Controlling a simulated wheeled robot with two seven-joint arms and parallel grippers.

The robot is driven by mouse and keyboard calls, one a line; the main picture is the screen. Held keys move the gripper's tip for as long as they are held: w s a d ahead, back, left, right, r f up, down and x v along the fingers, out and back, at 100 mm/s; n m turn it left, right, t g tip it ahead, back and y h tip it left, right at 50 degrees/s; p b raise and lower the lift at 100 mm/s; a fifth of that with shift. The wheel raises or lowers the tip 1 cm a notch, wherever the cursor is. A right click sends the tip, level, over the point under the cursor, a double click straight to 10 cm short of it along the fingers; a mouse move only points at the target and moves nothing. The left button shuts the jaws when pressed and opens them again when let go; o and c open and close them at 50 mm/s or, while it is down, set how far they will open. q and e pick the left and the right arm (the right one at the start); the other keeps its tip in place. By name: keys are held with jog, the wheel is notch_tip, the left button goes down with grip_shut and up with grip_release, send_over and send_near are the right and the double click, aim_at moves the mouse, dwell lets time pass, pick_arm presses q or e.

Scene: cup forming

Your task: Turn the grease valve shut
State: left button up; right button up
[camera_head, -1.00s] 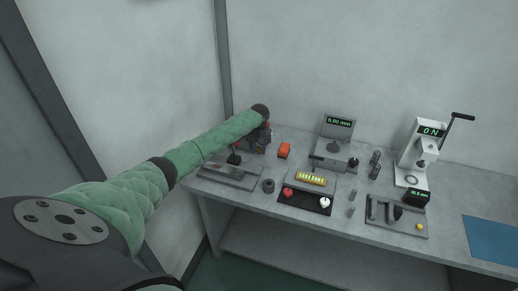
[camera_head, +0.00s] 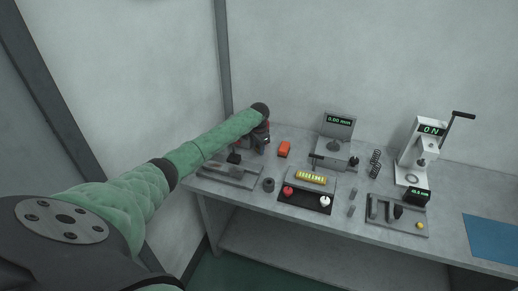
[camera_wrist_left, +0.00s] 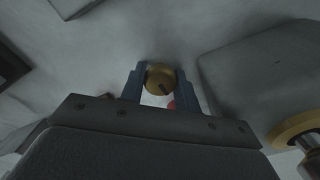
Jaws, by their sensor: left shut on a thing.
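A round brass knob (camera_wrist_left: 159,78) with a dark slot shows in the left wrist view, and I take it as the grease valve. The two blue fingers of my left gripper (camera_wrist_left: 161,88) stand on either side of it and are shut on it. A small red round part (camera_wrist_left: 171,105) shows just below the knob, partly hidden by a finger. In the head view my left gripper (camera_head: 258,145) is at the back left of the bench, and the end of my arm largely hides it and the valve. My right gripper is not in view.
A grey block (camera_wrist_left: 265,75) and a brass ring fitting (camera_wrist_left: 295,128) lie right of the fingers. The wall is close behind.

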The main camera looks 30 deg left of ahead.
pick_arm(q)
jog(key=shift+m, duration=0.8)
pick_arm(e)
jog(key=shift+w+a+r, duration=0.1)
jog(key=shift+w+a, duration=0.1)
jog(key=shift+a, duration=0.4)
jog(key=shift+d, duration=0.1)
